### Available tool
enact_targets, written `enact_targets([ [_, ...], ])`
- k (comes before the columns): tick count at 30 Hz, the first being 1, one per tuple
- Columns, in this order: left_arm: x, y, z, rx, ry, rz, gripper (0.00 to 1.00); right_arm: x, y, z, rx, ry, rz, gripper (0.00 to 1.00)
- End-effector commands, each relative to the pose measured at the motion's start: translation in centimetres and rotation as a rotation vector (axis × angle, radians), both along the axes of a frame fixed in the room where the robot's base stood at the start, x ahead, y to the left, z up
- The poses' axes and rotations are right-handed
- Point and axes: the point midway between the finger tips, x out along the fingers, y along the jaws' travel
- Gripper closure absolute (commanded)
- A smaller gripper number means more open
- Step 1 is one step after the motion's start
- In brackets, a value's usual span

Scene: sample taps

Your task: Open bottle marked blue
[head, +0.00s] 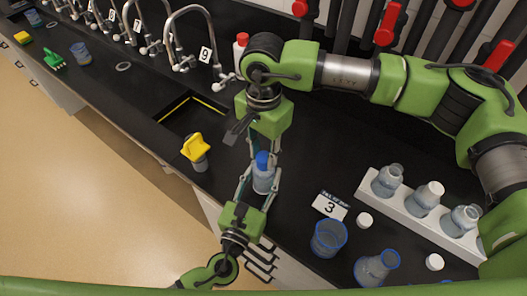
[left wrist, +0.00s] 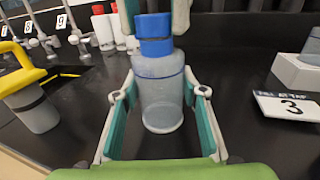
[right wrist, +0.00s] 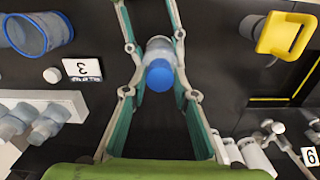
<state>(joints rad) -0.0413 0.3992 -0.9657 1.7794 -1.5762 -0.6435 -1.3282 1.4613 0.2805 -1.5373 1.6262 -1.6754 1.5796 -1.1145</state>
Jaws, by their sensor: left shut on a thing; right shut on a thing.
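The bottle marked blue (head: 263,180) is clear, with a blue cap (head: 262,160), and stands upright near the front edge of the black bench. My left gripper (head: 261,186) reaches in from the front and is shut on the bottle's body, which also shows in the left wrist view (left wrist: 160,100). My right gripper (head: 263,154) comes from the back and is shut on the blue cap, seen from above in the right wrist view (right wrist: 160,74). The cap sits on the bottle's neck; whether it is loosened cannot be told.
A yellow-topped container (head: 198,155) stands to the left by the sink. A number 3 sign (head: 330,206), blue-rimmed beaker (head: 328,238), flask (head: 375,268) and loose white caps (head: 364,220) lie to the right. A white rack (head: 402,207) holds several bottles. Taps line the back left.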

Motion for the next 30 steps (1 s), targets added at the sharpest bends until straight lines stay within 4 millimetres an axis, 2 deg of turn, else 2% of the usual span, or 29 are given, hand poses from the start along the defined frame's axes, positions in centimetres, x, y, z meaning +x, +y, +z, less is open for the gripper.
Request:
enact_targets([
  [18, -0.06, -0.03, -0.06, 0.000, 0.001, -0.001, 1.00, 0.11, -0.06, 0.12, -0.001, -0.002, 1.054, 0.99],
  [23, -0.07, -0.04, -0.06, 0.000, 0.001, -0.001, 1.00, 0.09, -0.06, 0.12, -0.001, -0.002, 1.213, 0.99],
  [30, -0.05, -0.03, -0.06, 0.000, 0.001, -0.001, 1.00, 0.13, -0.08, 0.14, -0.002, -0.003, 1.220, 0.99],
])
